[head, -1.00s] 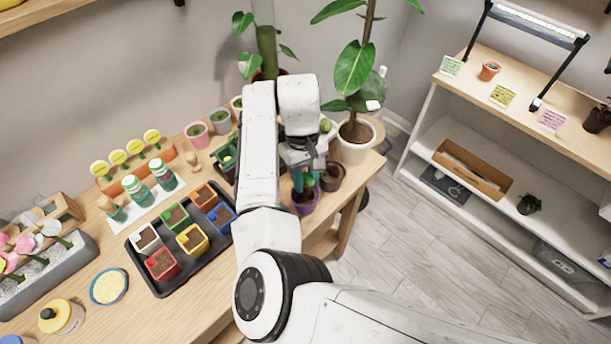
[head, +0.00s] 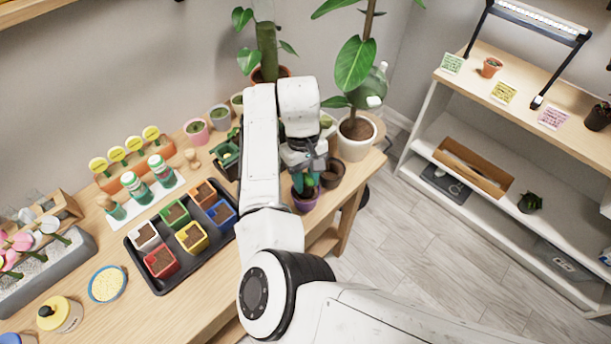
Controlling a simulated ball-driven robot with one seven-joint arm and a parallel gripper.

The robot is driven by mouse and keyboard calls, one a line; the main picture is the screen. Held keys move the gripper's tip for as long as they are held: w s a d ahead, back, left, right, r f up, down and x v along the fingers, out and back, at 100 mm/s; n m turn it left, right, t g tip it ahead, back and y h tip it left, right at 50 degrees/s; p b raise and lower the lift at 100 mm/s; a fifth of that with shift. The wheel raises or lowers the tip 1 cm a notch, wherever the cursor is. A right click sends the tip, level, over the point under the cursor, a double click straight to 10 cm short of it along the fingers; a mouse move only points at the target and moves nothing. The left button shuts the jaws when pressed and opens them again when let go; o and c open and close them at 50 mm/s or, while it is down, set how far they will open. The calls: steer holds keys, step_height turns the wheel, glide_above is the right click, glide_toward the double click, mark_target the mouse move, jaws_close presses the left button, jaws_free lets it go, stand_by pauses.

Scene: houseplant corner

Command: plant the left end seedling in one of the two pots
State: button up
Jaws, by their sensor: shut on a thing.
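My gripper (head: 307,172) points down over the purple pot (head: 305,204) near the table's right end. It is shut on a seedling (head: 302,184), whose green leaves show at the fingers, just above or in the mouth of the purple pot; I cannot tell which. The stem and root end are hidden. The brown pot (head: 334,171) stands right beside, behind and to the right, with dark soil in it. The black seedling tray (head: 222,160) is left of my arm, which hides its right part.
A large potted plant (head: 355,140) stands close behind the two pots, its leaves overhanging. A black tray of coloured square pots (head: 163,285) lies left of my arm. Small round pots (head: 196,131) stand along the back. The table's front edge is close to the purple pot.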

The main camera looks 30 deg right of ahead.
steer(key=shift+f, duration=0.5)
steer(key=o, duration=1.1)
steer(key=shift+o, duration=0.2)
steer(key=o, duration=0.3)
steer(key=shift+o, duration=0.2)
